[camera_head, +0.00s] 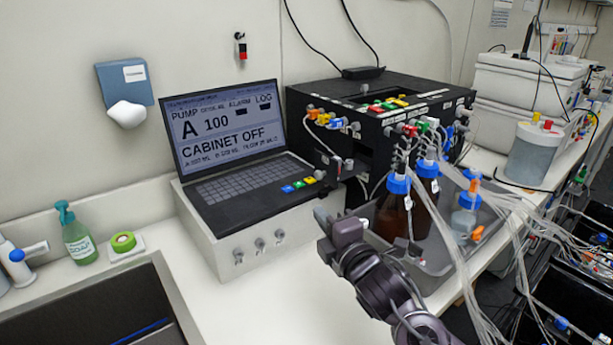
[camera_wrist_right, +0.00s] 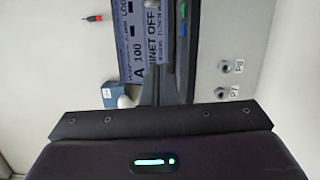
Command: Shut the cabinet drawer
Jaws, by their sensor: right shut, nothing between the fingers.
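The black cabinet (camera_head: 395,95) stands behind the bottles, to the right of the laptop. On its front left, a small dark drawer-like part (camera_head: 345,168) with a light knob sits by a dark opening; how far it sticks out is hard to tell. My right gripper (camera_head: 328,222) is below and in front of this part, apart from it, over the bench. Its fingers are shut and empty. In the right wrist view, its fingers (camera_wrist_right: 168,75) point toward the laptop, and the drawer does not show there. My left gripper is out of view.
The laptop (camera_head: 235,140) reads "CABINET OFF" and rests on a white box with knobs. A grey tray (camera_head: 430,270) with brown bottles and many tubes stands right of my gripper. Soap (camera_head: 78,236) and a sink are at left.

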